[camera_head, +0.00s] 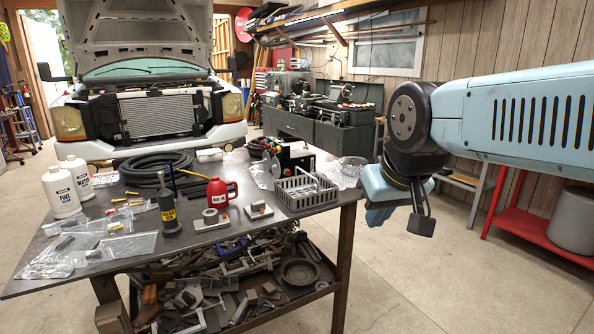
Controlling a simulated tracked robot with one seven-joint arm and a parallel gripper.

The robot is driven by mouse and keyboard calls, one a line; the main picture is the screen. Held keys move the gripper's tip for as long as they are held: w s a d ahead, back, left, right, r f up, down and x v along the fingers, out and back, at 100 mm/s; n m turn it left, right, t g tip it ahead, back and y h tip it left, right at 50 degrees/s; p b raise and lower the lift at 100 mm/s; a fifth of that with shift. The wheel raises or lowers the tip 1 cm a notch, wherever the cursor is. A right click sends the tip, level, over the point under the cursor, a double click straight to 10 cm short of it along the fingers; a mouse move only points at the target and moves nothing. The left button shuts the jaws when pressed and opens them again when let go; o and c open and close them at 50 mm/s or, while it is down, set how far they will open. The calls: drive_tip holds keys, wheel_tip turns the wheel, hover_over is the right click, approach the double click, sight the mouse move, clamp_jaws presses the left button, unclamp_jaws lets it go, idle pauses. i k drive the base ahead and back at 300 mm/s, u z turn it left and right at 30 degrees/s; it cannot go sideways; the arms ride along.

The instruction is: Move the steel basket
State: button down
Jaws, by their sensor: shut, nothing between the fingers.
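The steel basket (306,192) is a grey slatted open-top box near the right front corner of the workbench. Some small pale items seem to lie inside it, too small to make out. My gripper (421,226) hangs from my blue arm to the right of the bench, past its edge. It is shut and empty. It is apart from the basket, with open space between them.
A clear container (353,168) stands behind the basket's right side, and a dark box (296,158) behind it. A red jug (218,192) is to its left. White bottles (61,192) stand on the workbench (215,246). A red cart (530,222) is at right.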

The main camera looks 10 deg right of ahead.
sight(303, 192)
drive_tip(key=u, duration=0.4)
drive_tip(key=i, duration=1)
drive_tip(key=z, duration=0.4)
